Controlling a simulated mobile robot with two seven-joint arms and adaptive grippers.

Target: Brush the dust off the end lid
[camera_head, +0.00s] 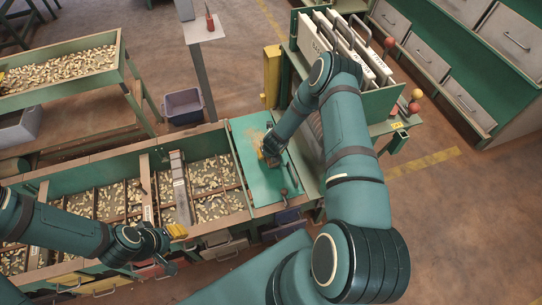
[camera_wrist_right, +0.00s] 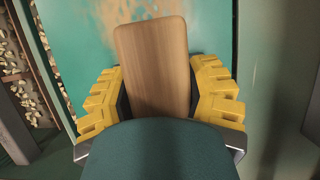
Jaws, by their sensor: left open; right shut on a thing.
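The end lid (camera_head: 262,185) is a flat teal panel at the right end of the hopper row. Pale tan dust (camera_head: 254,134) lies on its far part; a brownish patch of dust (camera_wrist_right: 150,10) also shows at the top of the right wrist view. My right gripper (camera_head: 266,155) is over the lid, its yellow fingers shut on a wooden brush (camera_wrist_right: 152,68). The brush's bristles are hidden, so I cannot tell whether they touch the lid. My left gripper (camera_head: 173,244) is open and empty near the front edge of the hoppers.
Open hoppers full of nuts (camera_head: 215,180) lie left of the lid. A rack of upright white boards (camera_head: 345,45) stands behind right, beside a yellow post (camera_head: 271,76). A dark bin (camera_head: 183,106) sits on the floor behind. Small knobs stand at the lid's near edge.

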